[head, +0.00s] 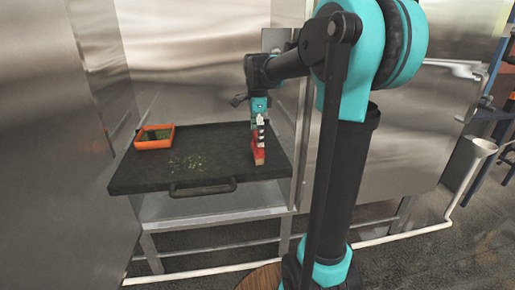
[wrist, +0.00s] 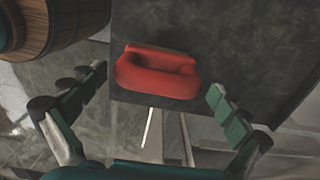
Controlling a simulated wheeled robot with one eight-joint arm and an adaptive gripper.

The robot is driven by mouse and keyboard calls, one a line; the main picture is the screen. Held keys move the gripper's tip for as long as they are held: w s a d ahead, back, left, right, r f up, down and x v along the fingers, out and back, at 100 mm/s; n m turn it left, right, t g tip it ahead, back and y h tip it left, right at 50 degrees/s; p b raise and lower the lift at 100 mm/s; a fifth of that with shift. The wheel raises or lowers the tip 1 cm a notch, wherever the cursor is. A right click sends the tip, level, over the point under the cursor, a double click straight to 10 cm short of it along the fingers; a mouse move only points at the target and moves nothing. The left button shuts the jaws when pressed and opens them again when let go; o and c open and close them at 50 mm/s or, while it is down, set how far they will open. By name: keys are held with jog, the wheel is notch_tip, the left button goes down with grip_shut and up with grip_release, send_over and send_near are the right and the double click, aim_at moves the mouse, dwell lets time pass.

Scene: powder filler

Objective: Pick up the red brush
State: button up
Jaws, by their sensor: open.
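The red brush (head: 257,151) lies near the right end of a dark flat tray (head: 222,150). In the head view, my gripper (head: 260,126) is above it and partly covers it. In the wrist view, the red brush (wrist: 158,72) shows as a rounded red body near the tray's edge. There, my gripper (wrist: 156,90) is open, with one finger on each side of the brush in the picture. A gap shows between the brush and each fingertip. The height of the fingertips over the tray is hard to tell.
An orange-rimmed box (head: 154,137) with green contents stands at the tray's left. Pale crumbs (head: 188,164) are scattered on the tray's middle. A handle (head: 203,187) sticks out at the tray's front. Metal walls stand left, right and behind.

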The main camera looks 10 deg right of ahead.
jog(key=shift+f, duration=2.95)
jog(key=c, duration=1)
